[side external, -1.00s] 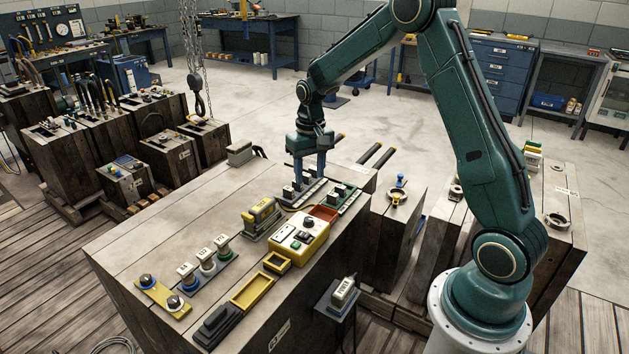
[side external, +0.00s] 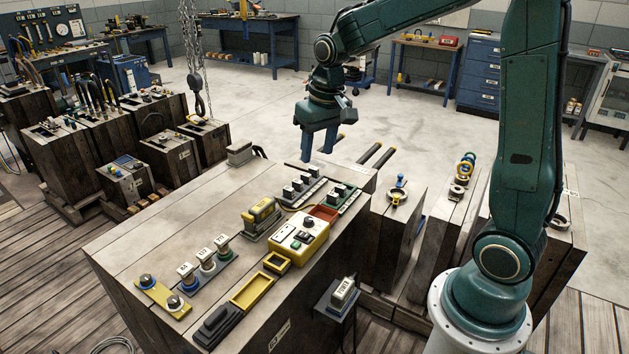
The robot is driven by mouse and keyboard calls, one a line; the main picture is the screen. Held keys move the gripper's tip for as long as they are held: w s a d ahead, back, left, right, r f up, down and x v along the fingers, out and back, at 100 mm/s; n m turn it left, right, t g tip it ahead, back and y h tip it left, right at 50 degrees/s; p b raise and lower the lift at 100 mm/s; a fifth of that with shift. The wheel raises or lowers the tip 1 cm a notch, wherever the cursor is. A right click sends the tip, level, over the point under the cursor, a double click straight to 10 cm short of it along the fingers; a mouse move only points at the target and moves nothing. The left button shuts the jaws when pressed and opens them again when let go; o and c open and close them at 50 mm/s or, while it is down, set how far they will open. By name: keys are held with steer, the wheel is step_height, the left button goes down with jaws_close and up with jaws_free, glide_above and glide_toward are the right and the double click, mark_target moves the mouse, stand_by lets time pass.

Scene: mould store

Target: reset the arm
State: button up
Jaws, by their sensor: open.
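My gripper (side external: 318,153) is open and empty, its two blue fingers pointing down. It is raised above the far edge of the wooden workbench block, and in the picture the fingers overlap the floor and that edge. A row of white-topped switches (side external: 302,188) on a dark base sits on the bench just below and in front of it. A green base with more white-topped switches (side external: 338,197) is to their right. My fingers look clear of both.
The bench (side external: 160,235) carries a yellow control box (side external: 299,240), a yellow-and-grey block (side external: 261,215), labelled plugs (side external: 205,262), yellow frames (side external: 252,293) and a yellow plate with knobs (side external: 162,296). A hook (side external: 198,105) hangs on chains at left. Wooden blocks stand right of the bench.

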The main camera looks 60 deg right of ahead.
steer(key=s+a+r+n+t, duration=0.1)
steer(key=s+a+r, duration=0.1)
steer(key=s, duration=0.4)
steer(key=s+a+r+n+t, duration=0.1)
steer(key=s+a+r, duration=0.1)
steer(key=s, duration=0.5)
steer(key=s+a+r+n+t, duration=0.1)
steer(key=s+a+r, duration=0.1)
steer(key=s+a, duration=0.2)
steer(key=shift+s+r+t, duration=0.25)
steer(key=shift+s+t, duration=0.15)
steer(key=shift+s, duration=1.35)
steer(key=shift+a, duration=0.1)
